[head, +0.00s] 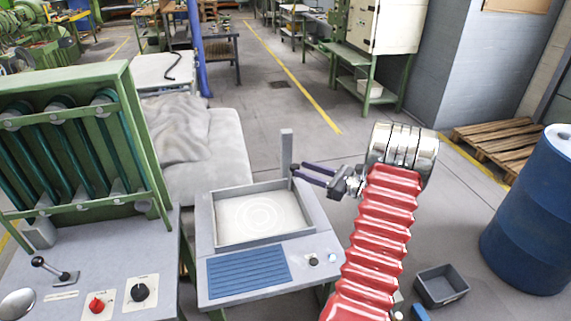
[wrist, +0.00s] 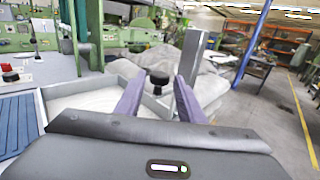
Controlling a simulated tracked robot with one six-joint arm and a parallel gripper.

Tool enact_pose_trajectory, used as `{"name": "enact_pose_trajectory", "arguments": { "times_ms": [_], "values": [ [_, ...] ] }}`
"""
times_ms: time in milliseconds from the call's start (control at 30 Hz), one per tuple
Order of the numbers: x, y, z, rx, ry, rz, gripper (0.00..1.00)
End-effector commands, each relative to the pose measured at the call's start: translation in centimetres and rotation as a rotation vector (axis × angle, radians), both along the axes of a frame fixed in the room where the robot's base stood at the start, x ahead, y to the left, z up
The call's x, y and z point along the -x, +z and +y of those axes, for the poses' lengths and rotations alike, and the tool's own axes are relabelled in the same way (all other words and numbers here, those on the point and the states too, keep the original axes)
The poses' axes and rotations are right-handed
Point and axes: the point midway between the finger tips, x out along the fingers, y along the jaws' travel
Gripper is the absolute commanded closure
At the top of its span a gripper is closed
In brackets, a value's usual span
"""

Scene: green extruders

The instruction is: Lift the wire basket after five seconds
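No wire basket can be made out in either view; anything under the surface in the basin is hidden. A square grey basin (head: 221,240) holds a whitish, cloudy content with faint rings. A grey post (head: 286,151) stands at its back right corner and also shows in the wrist view (wrist: 190,60). My gripper (head: 294,175) reaches in from the right at the post. In the wrist view its two purple fingers (wrist: 161,85) are apart. A black knob (wrist: 159,78) on a grey bracket appears between the fingertips, with gaps on both sides; contact is not visible.
A blue slatted panel (head: 248,273) and small knobs lie before the basin. A green machine (head: 70,150) and a control panel with a lever (head: 55,270) stand left. A blue barrel (head: 535,215) and a grey bin (head: 441,286) are right. Open floor lies behind.

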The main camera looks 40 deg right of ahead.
Motion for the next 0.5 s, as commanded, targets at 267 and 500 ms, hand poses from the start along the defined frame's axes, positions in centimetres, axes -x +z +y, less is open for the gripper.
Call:
{"name": "enact_pose_trajectory", "arguments": {
  "times_ms": [267, 500],
  "values": [
    [-4.2, 0.0, 1.3, 0.000, 0.002, 0.001, 0.65],
    [-7.2, -0.1, 2.1, -0.001, 0.001, 0.001, 0.65]
  ]
}}
